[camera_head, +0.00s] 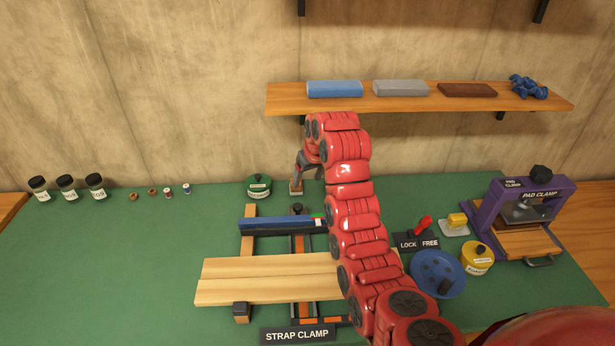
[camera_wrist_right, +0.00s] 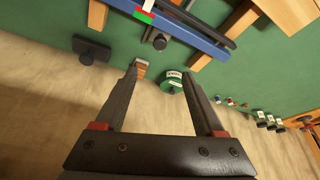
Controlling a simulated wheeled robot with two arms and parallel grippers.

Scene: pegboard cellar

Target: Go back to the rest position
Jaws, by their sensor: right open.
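My right arm reaches forward over the green bench (camera_head: 100,260). Its gripper (camera_head: 297,178) hangs behind the strap clamp, near the wall, and is partly hidden by my arm in the head view. In the right wrist view the two dark fingers (camera_wrist_right: 161,78) stand wide apart with nothing held between them. A small wooden block (camera_wrist_right: 139,69) shows beside one fingertip; contact cannot be told. My left gripper is in neither view.
The strap clamp's blue bar (camera_head: 270,225) and pale boards (camera_head: 250,282) lie in front of the gripper. A shelf (camera_head: 420,102) with several blocks is above. A blue disc (camera_head: 436,273), yellow tin (camera_head: 477,259) and purple pad clamp (camera_head: 485,205) stand right. The bench's left is mostly clear.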

